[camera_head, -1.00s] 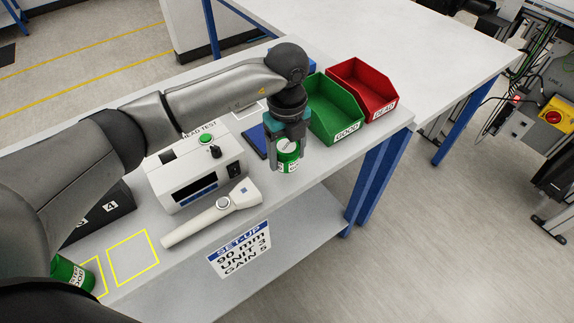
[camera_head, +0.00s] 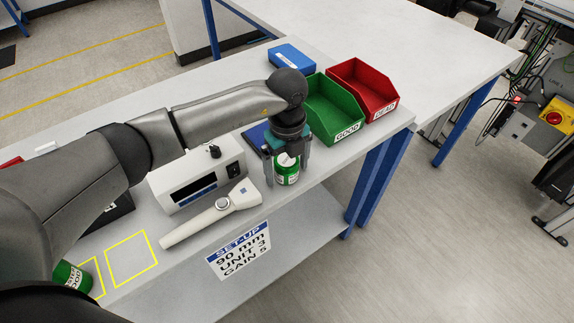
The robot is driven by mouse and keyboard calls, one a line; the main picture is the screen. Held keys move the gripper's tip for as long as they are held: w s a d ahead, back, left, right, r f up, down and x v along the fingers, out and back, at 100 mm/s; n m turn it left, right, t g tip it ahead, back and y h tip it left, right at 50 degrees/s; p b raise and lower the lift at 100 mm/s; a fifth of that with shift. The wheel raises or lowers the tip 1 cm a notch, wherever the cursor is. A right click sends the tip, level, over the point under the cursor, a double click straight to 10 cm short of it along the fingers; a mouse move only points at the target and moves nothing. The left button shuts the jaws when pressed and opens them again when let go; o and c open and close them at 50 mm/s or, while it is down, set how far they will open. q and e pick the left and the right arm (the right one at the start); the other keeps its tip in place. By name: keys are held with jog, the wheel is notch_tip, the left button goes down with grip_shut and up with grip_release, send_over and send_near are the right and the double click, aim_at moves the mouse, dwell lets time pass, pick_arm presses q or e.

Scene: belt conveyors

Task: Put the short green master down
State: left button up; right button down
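A short green can with a white label and pale lid (camera_head: 287,172), the green master, stands upright at the front edge of the bench, right of the white handheld probe. My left gripper (camera_head: 287,168) points down over it, with one finger on each side. The fingers look spread, with small gaps to the can, so the gripper is open around it. Another green can (camera_head: 70,276), marked GOOD, stands at the lower left, partly hidden by my arm. My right gripper is not in view.
A white tester (camera_head: 196,182) and the probe (camera_head: 212,214) lie left of the can. A dark blue pad (camera_head: 254,137) is behind it. A green GOOD bin (camera_head: 334,108) and red DEAD bin (camera_head: 364,90) stand to its right. A yellow outlined square (camera_head: 131,258) is empty.

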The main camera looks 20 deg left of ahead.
aim_at(287, 161)
pick_arm(q)
jog(key=shift+r, duration=0.1)
notch_tip(287, 161, up, 12)
jog(key=shift+r+p, duration=0.1)
jog(key=shift+p, duration=0.55)
dwell(0.3)
